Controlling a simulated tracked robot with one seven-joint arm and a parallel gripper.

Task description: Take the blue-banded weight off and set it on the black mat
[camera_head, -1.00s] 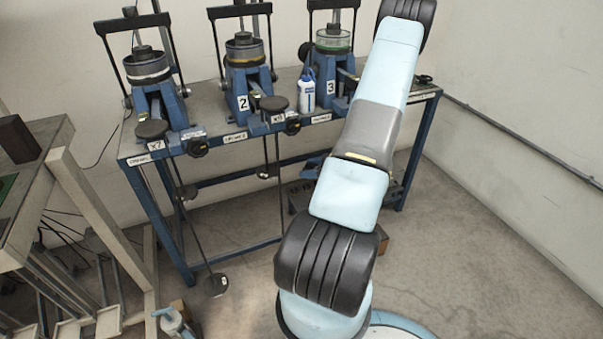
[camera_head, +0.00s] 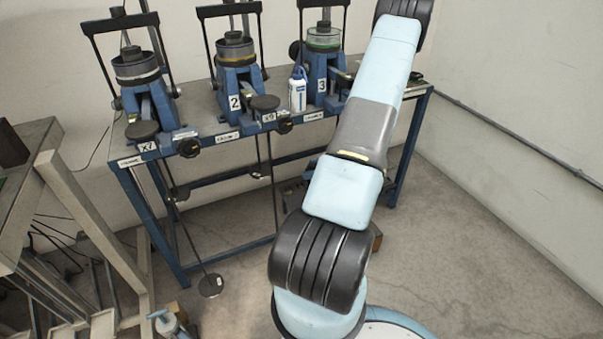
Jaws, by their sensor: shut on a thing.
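My gripper is out of view. My arm runs up from the bottom and leaves past the top edge at the right. Three blue lever frames stand in a row on a bench: the left one (camera_head: 150,100), the middle one with plate 2 (camera_head: 240,88), and the right one with plate 3 (camera_head: 320,80). A hanger rod below the left frame ends in a round grey disc (camera_head: 211,285) low near the floor. I cannot make out a blue-banded weight or a black mat. My arm hides part of the bench's right end.
The bench (camera_head: 205,141) has blue legs. A white bottle with a blue label (camera_head: 298,90) stands between the middle and right frames. Another table (camera_head: 38,150) stands at the left edge, with a dark block (camera_head: 10,145) on it. The floor at the right is clear.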

